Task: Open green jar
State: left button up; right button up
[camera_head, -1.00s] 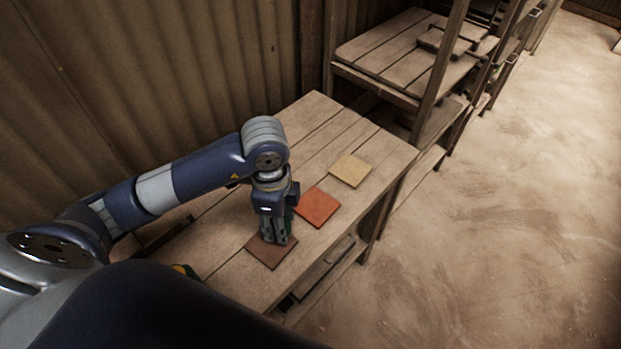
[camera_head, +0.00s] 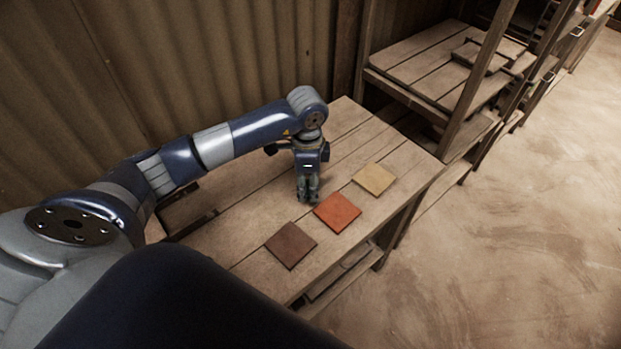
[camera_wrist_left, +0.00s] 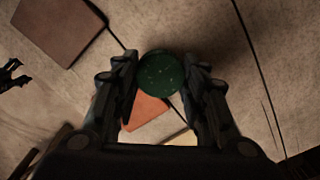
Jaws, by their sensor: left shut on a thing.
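My left gripper (camera_head: 308,196) is over the wooden table, behind the orange tile, pointing down. In the left wrist view, its two fingers (camera_wrist_left: 162,85) are shut on the round green jar (camera_wrist_left: 162,72), seen from above as a dark green disc with small light specks. I cannot tell whether a separate lid is on it. In the head view the jar is mostly hidden by the fingers. My right gripper is not in view.
A brown tile (camera_head: 291,245), an orange tile (camera_head: 337,212) and a yellow tile (camera_head: 374,178) lie in a row along the table (camera_head: 236,240). A wooden shelf (camera_head: 425,66) stands behind. A dark shape (camera_wrist_left: 12,75) at the left wrist view's edge is unclear.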

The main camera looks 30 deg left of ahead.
pick_arm(q)
jog(key=w, duration=0.1)
jog(key=w+a, duration=0.1)
jog(key=w, duration=0.1)
jog(key=shift+a+f, duration=0.1)
jog(key=shift+f, duration=0.05)
jog(key=shift+f+p, duration=0.4)
jog(key=shift+p, duration=0.05)
notch_tip(320, 180, down, 2)
jog(key=shift+f+p, duration=0.15)
jog(key=shift+p, duration=0.15)
jog(key=shift+w+f, duration=0.1)
jog(key=shift+f, duration=0.15)
jog(key=shift+f, duration=0.2)
jog(key=o, duration=1.2)
jog(key=shift+r, duration=0.1)
